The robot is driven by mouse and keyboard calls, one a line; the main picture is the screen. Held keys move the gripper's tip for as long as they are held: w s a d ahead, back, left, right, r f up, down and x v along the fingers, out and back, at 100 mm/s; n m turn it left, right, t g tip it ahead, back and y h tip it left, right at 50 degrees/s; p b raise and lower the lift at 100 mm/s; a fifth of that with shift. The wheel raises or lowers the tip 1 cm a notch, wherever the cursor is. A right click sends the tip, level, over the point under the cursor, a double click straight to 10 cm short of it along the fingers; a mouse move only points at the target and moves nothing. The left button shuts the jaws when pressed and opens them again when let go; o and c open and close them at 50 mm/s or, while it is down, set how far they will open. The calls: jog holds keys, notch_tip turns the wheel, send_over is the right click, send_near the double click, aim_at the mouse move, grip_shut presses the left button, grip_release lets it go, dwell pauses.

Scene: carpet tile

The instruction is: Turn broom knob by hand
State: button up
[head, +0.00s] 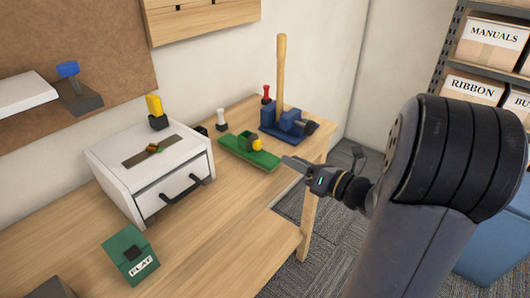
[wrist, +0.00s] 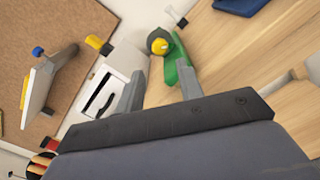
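An upright wooden handle (head: 281,72), likely the broom, stands in a blue clamp base (head: 268,134) at the table's far right end. A dark knob (head: 311,127) sticks out on the right side of that base. My gripper (head: 288,162) is in front of the base, apart from the knob and nearer the camera. In the wrist view my gripper (wrist: 161,75) shows its two fingers spread with nothing held between them. A blue piece, probably the base, shows at the top edge of the wrist view (wrist: 240,6); the knob is not visible there.
A green tray-like fixture (head: 240,153) with a yellow knob lies left of my gripper. A white drawer box (head: 115,160) stands further left, with a green block marked FLAT (head: 130,254) in front. Shelving with boxes (head: 493,43) is at right. The table's front middle is clear.

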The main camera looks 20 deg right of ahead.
aim_at(261, 146)
jog(key=x, duration=0.9)
jog(key=shift+w+a+b, duration=0.25)
jog(key=shift+a+b, duration=0.05)
jog(key=shift+b, duration=0.05)
jog(key=c, duration=0.7)
jog(key=shift+f+n+b, duration=0.1)
jog(key=shift+n+b, duration=0.3)
